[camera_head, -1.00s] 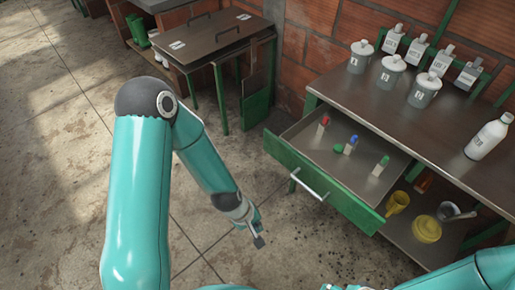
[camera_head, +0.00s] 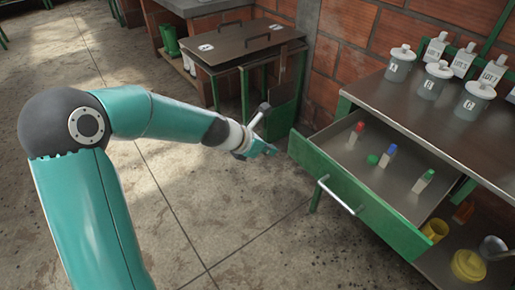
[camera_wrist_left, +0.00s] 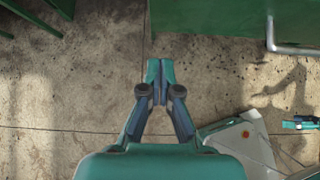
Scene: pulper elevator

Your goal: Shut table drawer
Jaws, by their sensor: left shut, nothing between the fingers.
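The table drawer (camera_head: 330,182) is green-fronted and pulled well out from the metal-topped table (camera_head: 420,102). Its silver bar handle (camera_head: 340,196) is on the front face. Inside the drawer lie small bottles with red (camera_head: 356,134), blue (camera_head: 388,156) and green (camera_head: 424,180) caps, plus a loose green piece (camera_head: 373,159). My left gripper (camera_head: 272,150) is shut and empty, to the left of the drawer's left front corner and apart from it. In the left wrist view the shut fingers (camera_wrist_left: 153,72) are over bare floor, with the handle (camera_wrist_left: 290,48) at upper right.
Lidded jars (camera_head: 436,80) and labelled containers (camera_head: 464,58) stand on the table. Yellow containers (camera_head: 468,265) sit on the shelf below. The floor before the drawer is clear.

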